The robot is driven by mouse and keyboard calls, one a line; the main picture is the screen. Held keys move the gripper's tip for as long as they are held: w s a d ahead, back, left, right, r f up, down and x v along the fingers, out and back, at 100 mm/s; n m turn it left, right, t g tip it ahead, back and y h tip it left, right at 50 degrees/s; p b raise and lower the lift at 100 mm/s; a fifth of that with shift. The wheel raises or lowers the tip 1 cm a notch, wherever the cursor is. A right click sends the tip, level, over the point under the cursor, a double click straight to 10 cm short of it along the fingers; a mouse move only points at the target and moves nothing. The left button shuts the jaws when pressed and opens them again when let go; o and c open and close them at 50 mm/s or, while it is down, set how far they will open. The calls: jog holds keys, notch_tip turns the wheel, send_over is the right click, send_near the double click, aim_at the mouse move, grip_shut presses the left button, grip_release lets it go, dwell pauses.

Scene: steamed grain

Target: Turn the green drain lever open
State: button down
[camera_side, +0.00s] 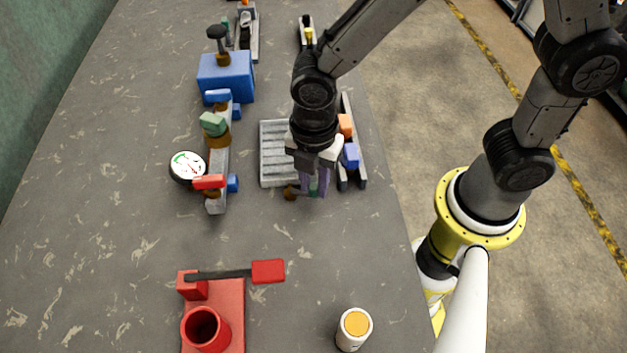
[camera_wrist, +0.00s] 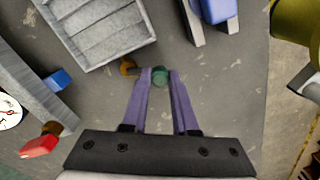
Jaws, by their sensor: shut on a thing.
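The green drain lever (camera_wrist: 160,78) is a small rounded green piece beside a brass fitting (camera_wrist: 127,66) at the edge of a grey ribbed tray (camera_wrist: 100,32). In the side view only a bit of the lever (camera_side: 314,187) shows between the fingers; the brass fitting (camera_side: 291,192) is just left of it. My gripper (camera_wrist: 160,72) points down with its two purple fingers on either side of the lever, shut on it. In the side view my gripper (camera_side: 315,189) is at the tray's front right corner. How far the lever is turned cannot be told.
Left of the tray stands a grey pipe block with a white gauge (camera_side: 188,167), a red handle (camera_side: 208,182) and a green block (camera_side: 213,124). A rack with orange and blue blocks (camera_side: 350,154) is close right. A red press (camera_side: 238,307) and white jar (camera_side: 354,332) stand in front.

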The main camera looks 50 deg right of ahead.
aim_at(314, 185)
jog(key=shift+w+r, duration=0.1)
jog(key=c, duration=0.7)
grip_release()
notch_tip(314, 185, up, 14)
jog(key=shift+f, duration=0.15)
jog(key=shift+d, duration=0.1)
